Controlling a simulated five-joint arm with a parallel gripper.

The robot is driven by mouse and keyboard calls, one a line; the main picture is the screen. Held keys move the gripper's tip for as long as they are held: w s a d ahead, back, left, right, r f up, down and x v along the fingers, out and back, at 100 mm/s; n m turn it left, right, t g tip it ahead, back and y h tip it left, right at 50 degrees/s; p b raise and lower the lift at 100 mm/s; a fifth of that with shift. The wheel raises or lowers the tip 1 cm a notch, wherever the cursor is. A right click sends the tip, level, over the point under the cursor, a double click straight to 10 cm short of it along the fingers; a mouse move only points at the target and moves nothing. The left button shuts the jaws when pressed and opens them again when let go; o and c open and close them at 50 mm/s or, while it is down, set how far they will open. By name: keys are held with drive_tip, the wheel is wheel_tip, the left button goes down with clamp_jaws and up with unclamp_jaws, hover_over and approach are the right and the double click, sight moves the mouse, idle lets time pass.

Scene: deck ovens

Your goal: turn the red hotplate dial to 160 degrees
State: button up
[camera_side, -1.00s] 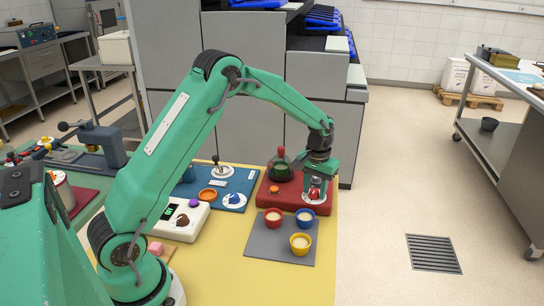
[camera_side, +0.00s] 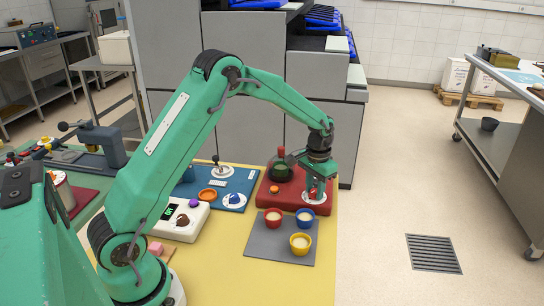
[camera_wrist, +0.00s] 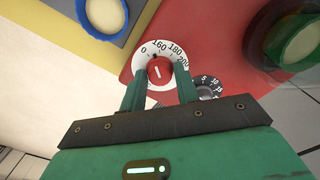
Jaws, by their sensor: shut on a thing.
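The red hotplate dial (camera_wrist: 159,73) sits on the red hotplate (camera_wrist: 196,25) inside a white ring marked 0, 160, 180 and 200. A short white line crosses the knob; a small dark mark at its upper edge lies near the gap between 0 and 160. My gripper (camera_wrist: 160,76) is shut on the dial, one finger on each side. In the side view my gripper (camera_side: 314,196) reaches down to the front right of the hotplate (camera_side: 285,200) and largely hides the dial.
A black dial (camera_wrist: 208,88) marked 5, 10, 15 is close to my right finger. A glass vessel with green contents (camera_wrist: 292,38) stands on the hotplate. A blue cup (camera_side: 305,219), red cup (camera_side: 273,219) and yellow cup (camera_side: 300,244) stand on a grey mat (camera_side: 264,245) in front.

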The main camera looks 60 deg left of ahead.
sight(315, 191)
drive_tip(key=shift+r+m, duration=0.1)
drive_tip(key=shift+m, duration=1.5)
drive_tip(key=o, duration=1)
drive_tip(key=shift+c, duration=0.2)
wheel_tip(315, 191, up, 7)
drive_tip(key=shift+r, duration=0.4)
